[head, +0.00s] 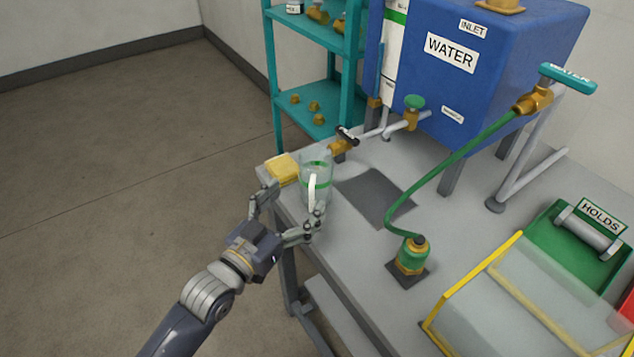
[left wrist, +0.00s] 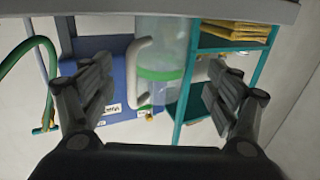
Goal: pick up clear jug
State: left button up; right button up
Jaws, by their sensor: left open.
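The clear jug (head: 316,172) stands upright near the left front edge of the grey bench. It has a green band and a white handle that faces my left gripper. My left gripper (head: 287,212) is open at the bench edge, just in front of the jug. In the left wrist view the jug (left wrist: 166,65) shows upside down between the two spread fingers (left wrist: 158,92), with its handle towards the left finger. I cannot tell whether a finger touches it. My right gripper is not in view.
A yellow sponge-like block (head: 282,169) lies left of the jug. A tap with a black handle (head: 346,137) is close behind it. The blue water tank (head: 480,80), teal shelf (head: 300,75), green hose pump (head: 411,255) and yellow-framed clear guard (head: 520,300) stand around. A dark mat (head: 375,197) is bare.

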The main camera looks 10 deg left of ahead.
aim_at(307, 189)
pick_arm(q)
jog(key=x, duration=0.7)
jog(key=shift+w+d+p, duration=0.1)
jog(key=shift+w+p, duration=0.2)
jog(key=shift+p, duration=0.1)
jog(key=c, duration=1.2)
